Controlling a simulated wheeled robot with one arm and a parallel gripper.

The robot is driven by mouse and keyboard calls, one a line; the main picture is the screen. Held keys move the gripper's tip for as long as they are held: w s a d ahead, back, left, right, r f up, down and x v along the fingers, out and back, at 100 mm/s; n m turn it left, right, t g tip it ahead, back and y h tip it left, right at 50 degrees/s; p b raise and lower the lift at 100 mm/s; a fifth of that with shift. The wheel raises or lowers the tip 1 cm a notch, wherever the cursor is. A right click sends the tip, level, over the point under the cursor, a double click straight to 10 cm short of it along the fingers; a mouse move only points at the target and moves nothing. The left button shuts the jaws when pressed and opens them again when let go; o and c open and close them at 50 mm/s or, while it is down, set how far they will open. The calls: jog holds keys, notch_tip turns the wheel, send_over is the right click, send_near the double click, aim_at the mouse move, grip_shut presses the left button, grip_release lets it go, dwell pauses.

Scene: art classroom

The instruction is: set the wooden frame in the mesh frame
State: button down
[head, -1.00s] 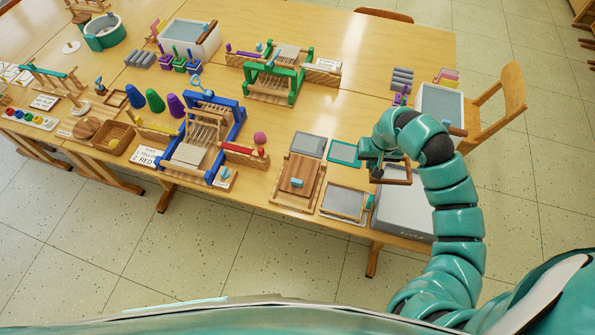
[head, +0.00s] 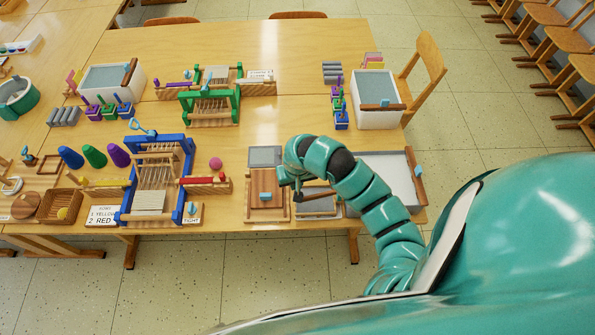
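The mesh frame (head: 318,207) is a grey screen with a wooden rim, lying flat near the table's front edge, beside a wooden board with a teal block. My gripper (head: 288,181) is above the table at the upper left of the mesh frame. A brown wooden piece (head: 319,190), seemingly the wooden frame, hangs from it and overlaps the far side of the mesh frame in the picture. It looks held above the mesh frame, but the height is unclear. My arm hides part of it and the fingertips are small.
The wooden board (head: 267,206) and a grey pad (head: 264,157) are left of my arm. A grey tray (head: 385,165) with a wooden bar is right. A blue loom (head: 160,180) stands further left.

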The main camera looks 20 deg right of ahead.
jog(key=shift+s+a+r+m+p, duration=0.1)
jog(key=shift+s+r+m+p, duration=0.05)
jog(key=shift+r+m+p, duration=0.3)
jog(key=shift+m, duration=0.75)
jog(key=shift+w+d+f+b, duration=0.15)
jog(key=shift+f+b, duration=0.4)
jog(key=shift+f, duration=0.4)
jog(key=shift+w+d+f+b, duration=0.2)
jog(key=shift+f+b, duration=0.35)
jog(key=shift+f, duration=0.4)
jog(key=shift+w+d+f+b, duration=0.15)
jog(key=shift+f+b, duration=0.4)
jog(key=shift+f, duration=0.4)
jog(key=shift+f, duration=0.2)
jog(key=shift+f+b, duration=0.35)
jog(key=shift+b, duration=0.1)
jog(key=shift+f, duration=0.25)
jog(key=shift+f+b, duration=0.35)
jog(key=shift+b, duration=0.15)
jog(key=shift+f+b, duration=0.7)
jog(key=shift+f, duration=0.2)
